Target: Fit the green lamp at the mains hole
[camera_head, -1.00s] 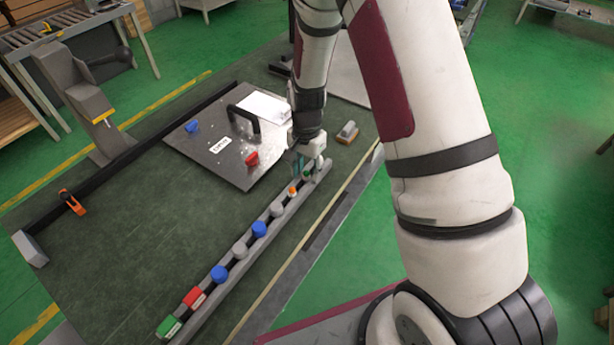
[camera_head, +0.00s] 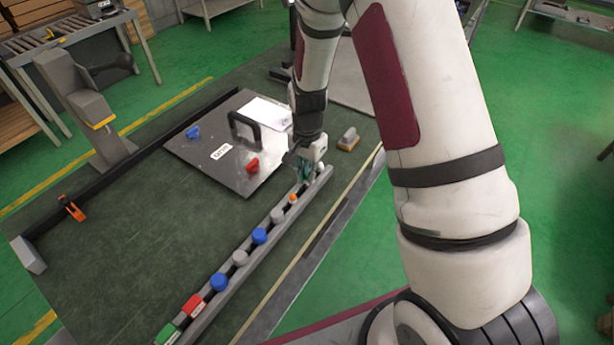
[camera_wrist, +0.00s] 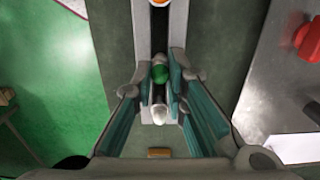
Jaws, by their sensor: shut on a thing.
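My gripper (camera_head: 303,173) is at the far end of the grey parts rail (camera_head: 240,283), in front of the metal panel (camera_head: 205,163). In the wrist view my gripper (camera_wrist: 160,80) has its teal-padded fingers shut on the small green lamp (camera_wrist: 160,73), one finger on each side. The lamp is still down at the rail, and its lower part is hidden. A white lamp (camera_wrist: 159,114) sits on the rail just beside it, between the fingers. The panel has a white label, a blue knob (camera_head: 193,132) and a red knob (camera_head: 253,165). I cannot make out the mains hole.
The rail also holds an orange lamp (camera_head: 293,198), grey and blue round parts, and a red (camera_head: 194,306) and a green block (camera_head: 168,334). A black handle (camera_head: 243,127) stands up from the panel. A grey-orange block (camera_head: 348,139) lies to the right. The left mat is mostly clear.

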